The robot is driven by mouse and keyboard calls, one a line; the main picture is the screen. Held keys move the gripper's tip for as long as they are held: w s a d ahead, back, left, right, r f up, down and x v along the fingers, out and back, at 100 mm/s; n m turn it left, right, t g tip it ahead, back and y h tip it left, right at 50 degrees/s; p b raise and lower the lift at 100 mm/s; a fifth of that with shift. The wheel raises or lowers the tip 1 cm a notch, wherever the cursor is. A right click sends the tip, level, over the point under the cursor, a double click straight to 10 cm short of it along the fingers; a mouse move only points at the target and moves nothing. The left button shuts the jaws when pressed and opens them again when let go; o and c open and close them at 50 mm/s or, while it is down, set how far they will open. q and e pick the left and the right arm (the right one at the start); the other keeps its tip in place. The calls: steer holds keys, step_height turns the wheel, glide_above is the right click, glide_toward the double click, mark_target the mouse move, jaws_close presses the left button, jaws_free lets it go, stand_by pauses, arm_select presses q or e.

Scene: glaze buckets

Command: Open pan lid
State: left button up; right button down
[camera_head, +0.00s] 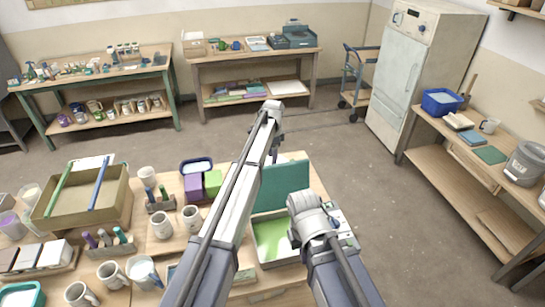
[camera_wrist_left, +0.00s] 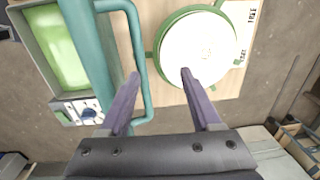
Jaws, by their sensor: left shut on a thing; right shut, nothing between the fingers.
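The pan (camera_head: 270,237) has a light green inside and stands on the near table, partly covered by my arms. Its teal lid (camera_head: 283,183) stands up at a steep angle, open. In the left wrist view the pan (camera_wrist_left: 62,55) is at the left, with the lid (camera_wrist_left: 92,60) seen nearly edge-on. The lid's teal bar handle (camera_wrist_left: 138,50) runs between the fingers of my left gripper (camera_wrist_left: 159,73), beside the left finger. That gripper is closed on the handle. My right arm ends low in front of the pan in the head view; its fingers are hard to make out.
A white disc (camera_wrist_left: 200,45) with a green rim lies beside the lid in the wrist view. Purple and green blocks (camera_head: 213,182), mugs (camera_head: 161,224) and a tan bin (camera_head: 85,212) crowd the table to the left. Open floor (camera_head: 340,160) lies beyond the table.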

step_height(320, 180, up, 4)
steer(key=p, duration=0.3)
